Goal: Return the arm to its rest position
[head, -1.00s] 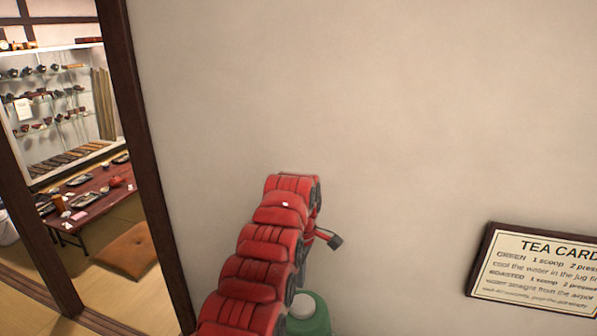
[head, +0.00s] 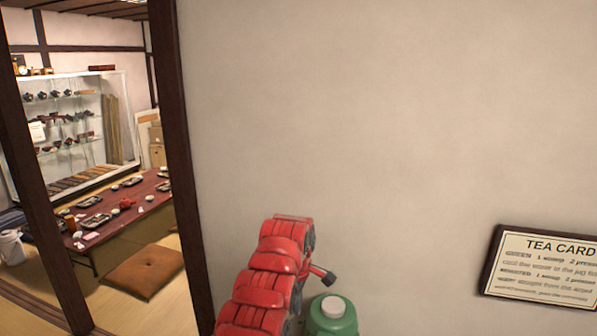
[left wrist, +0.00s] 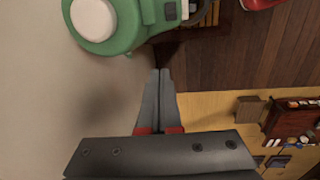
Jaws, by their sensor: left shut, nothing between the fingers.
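My left arm, red and segmented, rises from the bottom middle of the head view. The dark end of my left gripper (head: 325,277) points out to the right behind it. In the left wrist view my left gripper (left wrist: 160,72) has its two grey fingers together, with nothing between them. A green pot with a white top (head: 332,315) stands just below and right of the gripper. This pot also shows at the top of the left wrist view (left wrist: 128,30), beyond the fingertips and apart from them. My right gripper is not in view.
A bare pale wall (head: 390,130) fills the middle. A framed tea card (head: 541,269) hangs at right. A dark post (head: 178,140) edges an opening at left, with a low red table (head: 140,208), a brown cushion (head: 143,271) and a glass display case (head: 75,130) beyond.

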